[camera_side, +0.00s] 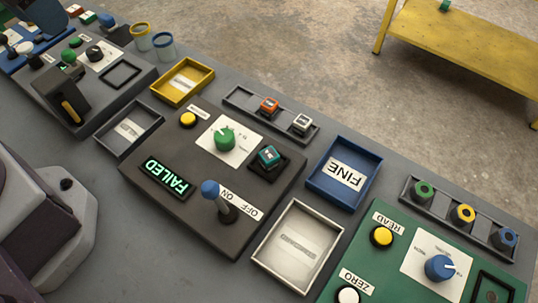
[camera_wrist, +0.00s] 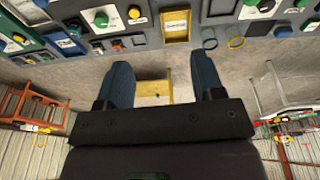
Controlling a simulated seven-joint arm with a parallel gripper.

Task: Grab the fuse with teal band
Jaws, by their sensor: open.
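The fuse with the teal band (camera_side: 268,156) is a small block seated in a dark square socket at the right of the dark grey tester panel (camera_side: 190,215). The panel's lit display (camera_side: 167,177) reads FAILED, and its blue-tipped lever (camera_side: 211,190) stands by the ON and OFF label. An orange-banded fuse (camera_side: 268,106) and a white-banded one (camera_side: 302,122) sit in a rack behind the panel. My gripper (camera_wrist: 165,75) is open in the wrist view, with nothing between its blue fingers. The side view does not show its fingers.
Around the panel stand a blue tray (camera_side: 318,187) marked FINE, a pale metal tray (camera_side: 264,249), a yellow tray (camera_side: 209,72) and a dark grey tray (camera_side: 102,137). A green panel (camera_side: 400,275) is at the lower right. A yellow bench (camera_side: 465,40) stands beyond.

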